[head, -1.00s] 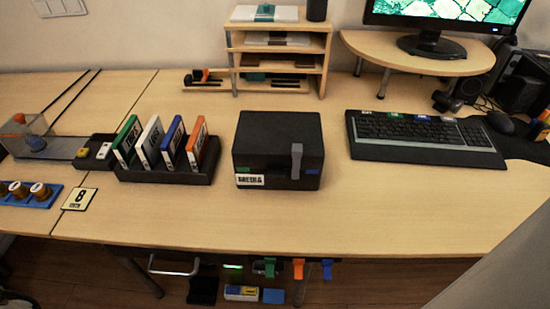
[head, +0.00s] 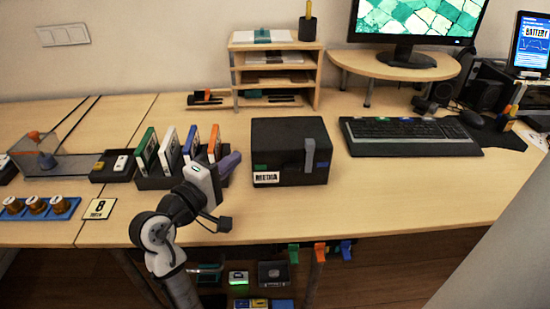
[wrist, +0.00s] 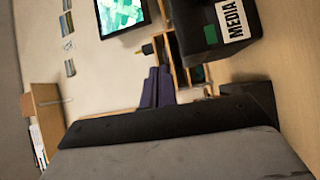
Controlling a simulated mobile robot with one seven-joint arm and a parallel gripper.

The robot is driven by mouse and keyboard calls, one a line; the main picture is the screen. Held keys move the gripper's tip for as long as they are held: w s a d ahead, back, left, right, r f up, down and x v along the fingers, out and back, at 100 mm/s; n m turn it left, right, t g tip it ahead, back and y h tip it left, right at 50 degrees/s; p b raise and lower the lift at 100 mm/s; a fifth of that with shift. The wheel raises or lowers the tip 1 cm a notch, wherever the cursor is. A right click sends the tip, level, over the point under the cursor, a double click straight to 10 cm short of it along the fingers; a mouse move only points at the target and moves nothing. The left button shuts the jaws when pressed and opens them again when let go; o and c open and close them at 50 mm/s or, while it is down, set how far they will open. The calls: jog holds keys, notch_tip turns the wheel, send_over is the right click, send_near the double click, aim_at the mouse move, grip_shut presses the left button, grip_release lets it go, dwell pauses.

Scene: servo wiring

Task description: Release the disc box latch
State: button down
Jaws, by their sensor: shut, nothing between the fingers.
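The disc box (head: 275,140) is a black box with a white MEDIA label, and it stands closed on the desk. Its grey latch (head: 309,155) lies upright over the front face, toward the right side. My gripper (head: 232,163) is left of the box, beside the disc rack, apart from the latch. Its purple fingers are together and empty, and they also show in the wrist view (wrist: 157,86). There, part of the box (wrist: 250,45) with its label is at the upper right; the latch is out of that view.
A black rack (head: 155,182) of coloured disc cases stands left of the box, partly hidden by my arm. The keyboard (head: 410,136) is to the right and a wooden shelf (head: 236,80) behind. The desk in front of the box is clear.

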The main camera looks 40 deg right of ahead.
jog(key=s+d+g, duration=0.1)
jog(key=s+d+f+g, duration=0.1)
jog(key=shift+s+f+m+g, duration=0.3)
jog(key=shift+s+m, duration=0.1)
jog(key=shift+d, duration=0.15)
jog(key=p, duration=0.1)
send_near(305, 142)
jog(key=w+d, duration=0.3)
jog(key=w, duration=0.1)
jog(key=shift+s+d+f+p, duration=0.2)
jog(key=shift+s+d+p, duration=0.1)
jog(key=shift+s+d, duration=0.65)
jog(key=shift+s+d+f, duration=0.1)
jog(key=shift+s+d, duration=0.1)
jog(key=shift+d, duration=0.25)
